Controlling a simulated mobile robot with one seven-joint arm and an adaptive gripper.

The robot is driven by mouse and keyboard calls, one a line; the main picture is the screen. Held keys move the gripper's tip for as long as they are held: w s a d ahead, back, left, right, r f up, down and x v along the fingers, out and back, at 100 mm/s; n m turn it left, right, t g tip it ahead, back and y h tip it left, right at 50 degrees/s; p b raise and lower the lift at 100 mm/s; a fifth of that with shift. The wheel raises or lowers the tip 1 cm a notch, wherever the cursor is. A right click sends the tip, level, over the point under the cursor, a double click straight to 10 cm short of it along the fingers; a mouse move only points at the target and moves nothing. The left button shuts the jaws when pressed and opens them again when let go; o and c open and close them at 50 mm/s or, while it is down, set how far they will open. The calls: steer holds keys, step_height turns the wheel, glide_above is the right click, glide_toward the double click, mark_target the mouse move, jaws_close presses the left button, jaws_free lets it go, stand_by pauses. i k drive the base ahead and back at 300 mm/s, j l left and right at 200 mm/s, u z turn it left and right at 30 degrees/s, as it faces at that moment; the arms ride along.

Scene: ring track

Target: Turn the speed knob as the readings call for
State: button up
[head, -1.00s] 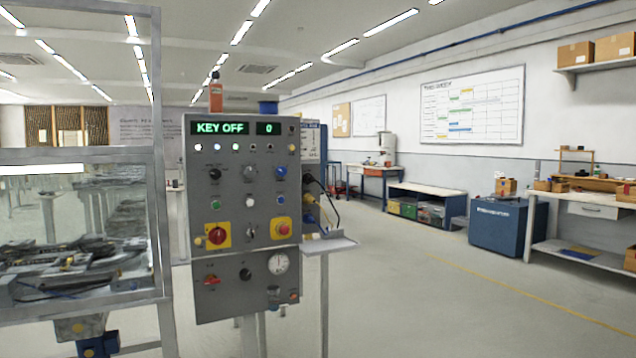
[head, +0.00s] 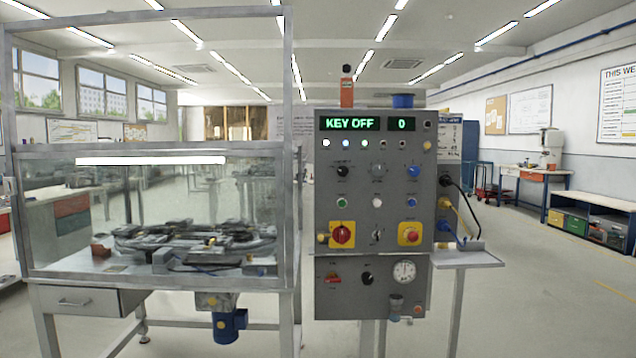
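A grey control panel (head: 360,220) stands upright right of centre in the head view. Its green display (head: 352,124) reads KEY OFF, and a smaller readout (head: 402,124) shows 0. Under the displays is a row of small lamps. Below that sit a black knob (head: 342,171), a grey knob (head: 377,170) and a blue knob (head: 413,171); their labels are too small to read. A key switch (head: 377,235) sits between a red-and-yellow rotary switch (head: 342,235) and a red emergency button (head: 409,234). My gripper is not in view.
Left of the panel, a glass-walled enclosure (head: 150,205) on a metal frame holds a dark ring track (head: 195,240). A small shelf (head: 465,257) juts out at the panel's right, with cables above it. Open floor (head: 530,300) lies to the right.

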mark_target(378, 170)
steer(key=z, duration=0.35)
steer(key=i+l+u, duration=0.25)
steer(key=i+l, duration=0.6)
steer(key=l, duration=0.15)
